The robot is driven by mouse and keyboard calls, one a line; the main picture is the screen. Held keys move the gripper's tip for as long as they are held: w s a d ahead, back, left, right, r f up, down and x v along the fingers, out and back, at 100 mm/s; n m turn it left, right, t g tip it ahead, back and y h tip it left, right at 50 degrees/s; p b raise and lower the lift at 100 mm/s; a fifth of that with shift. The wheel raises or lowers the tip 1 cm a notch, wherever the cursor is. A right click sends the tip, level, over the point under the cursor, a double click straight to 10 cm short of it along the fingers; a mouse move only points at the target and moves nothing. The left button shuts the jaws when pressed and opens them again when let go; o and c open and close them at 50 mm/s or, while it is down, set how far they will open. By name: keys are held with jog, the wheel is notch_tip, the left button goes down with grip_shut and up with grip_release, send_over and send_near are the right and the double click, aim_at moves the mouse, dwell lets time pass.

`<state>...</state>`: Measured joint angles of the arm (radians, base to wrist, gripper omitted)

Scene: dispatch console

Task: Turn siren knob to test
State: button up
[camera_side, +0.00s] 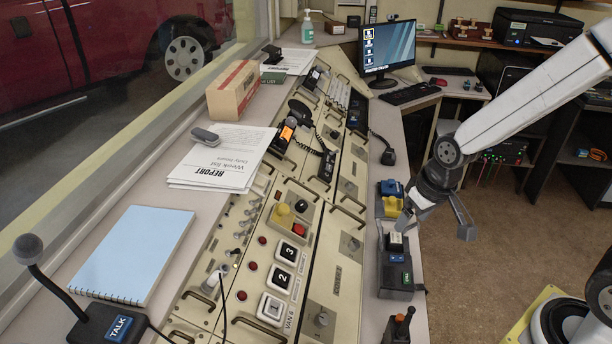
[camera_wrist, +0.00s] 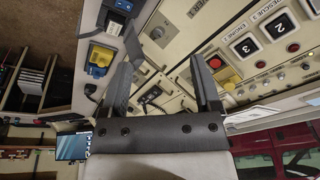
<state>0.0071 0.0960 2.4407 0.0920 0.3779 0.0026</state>
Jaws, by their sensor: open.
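Several grey rotary knobs sit on the cream console panels in the side view: a near one (camera_side: 322,318), a middle one (camera_side: 354,244) and a far one (camera_side: 349,187). Their labels are too small to read, so I cannot tell which is the siren knob or where its test mark is. My gripper (camera_side: 434,226) hangs at the console's right edge, apart from all the knobs. In the wrist view my gripper (camera_wrist: 165,50) has its two dark fingers spread with nothing between them. A grey knob (camera_wrist: 157,32) shows on the panel beyond the fingertips.
A black device with a green screen (camera_side: 394,272) and a blue-and-yellow device (camera_side: 391,199) stand on the right ledge, close to my gripper. Numbered buttons (camera_side: 278,280), a yellow button (camera_side: 282,209) and metal handles cover the console. A desk microphone (camera_side: 108,322) stands front left.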

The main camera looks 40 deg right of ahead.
jog(key=w+a+f+m+y, duration=0.1)
jog(key=w+f+m+y, duration=0.15)
jog(key=w, duration=0.95)
jog(key=m+t+y, duration=0.1)
jog(key=m+y, duration=0.1)
jog(key=m, duration=0.3)
send_near(303, 203)
jog(key=shift+w+a+f, duration=0.1)
jog(key=shift+a+f, duration=0.25)
jog(key=shift+f, duration=0.3)
jog(key=shift+x, duration=3.9)
jog(key=shift+w+d, duration=0.1)
grip_shut()
